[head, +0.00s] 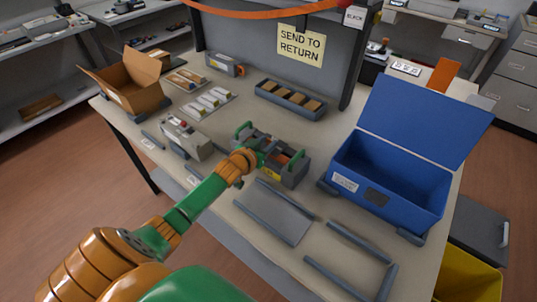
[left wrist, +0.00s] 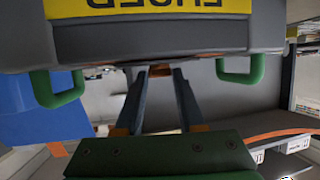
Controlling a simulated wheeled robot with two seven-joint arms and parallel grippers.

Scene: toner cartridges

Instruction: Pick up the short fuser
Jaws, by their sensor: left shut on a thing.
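The fuser (head: 290,172) is a dark grey unit with green handles and orange parts, at the middle of the table in the head view. In the left wrist view the fuser (left wrist: 150,38) fills the top, with an upside-down yellow "FUSER" label and a green handle on each side. My left gripper (head: 262,156) reaches it from the front left and is shut on it. Its fingers (left wrist: 160,80) run up to the fuser's edge in the left wrist view. The exact contact is hidden, and I cannot tell whether the fuser is off the table. My right gripper is not in view.
An open blue bin (head: 385,190) stands at the right, a cardboard box (head: 128,83) at the far left. A grey unit (head: 186,138) sits left of the fuser, a divided tray (head: 290,100) behind it. A flat grey plate (head: 273,213) and an empty frame (head: 350,262) lie in front.

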